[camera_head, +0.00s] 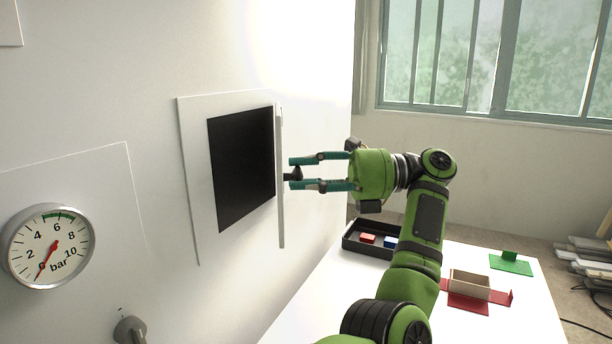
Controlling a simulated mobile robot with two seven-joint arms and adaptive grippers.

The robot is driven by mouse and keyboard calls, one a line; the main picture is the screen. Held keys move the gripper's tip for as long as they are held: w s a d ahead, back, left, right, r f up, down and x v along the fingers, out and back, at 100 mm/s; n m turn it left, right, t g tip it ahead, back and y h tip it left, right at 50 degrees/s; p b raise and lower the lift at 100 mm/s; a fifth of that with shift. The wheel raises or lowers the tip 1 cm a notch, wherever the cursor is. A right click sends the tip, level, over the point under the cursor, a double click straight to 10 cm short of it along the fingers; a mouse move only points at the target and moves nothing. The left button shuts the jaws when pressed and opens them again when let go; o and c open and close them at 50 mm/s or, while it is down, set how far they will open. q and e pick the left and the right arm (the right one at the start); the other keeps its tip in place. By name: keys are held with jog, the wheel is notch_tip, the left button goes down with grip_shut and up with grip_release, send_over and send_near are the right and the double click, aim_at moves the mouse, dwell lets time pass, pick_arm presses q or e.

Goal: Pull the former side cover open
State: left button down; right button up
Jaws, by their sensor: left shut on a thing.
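The former side cover (281,200) is a thin white upright panel, seen almost edge-on at the right side of a black square (241,168) in a white wall frame (195,190). A small dark knob (293,174) sticks out from its right face. My left gripper (291,174) reaches in from the right with its green fingers above and below the knob, shut on it. How far the cover stands from the wall is hard to tell from this angle. My right gripper is not in view.
A pressure gauge (48,246) and a grey knob (130,330) are on the wall at lower left. A white table (330,305) stands below my arm. It carries a black tray (357,247), a beige-and-red box (470,285) and a green piece (511,263).

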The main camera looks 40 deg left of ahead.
pick_arm(q)
jog(key=c, duration=0.9)
grip_release()
jog(key=shift+r, duration=5.1)
jog(key=shift+c, duration=0.3)
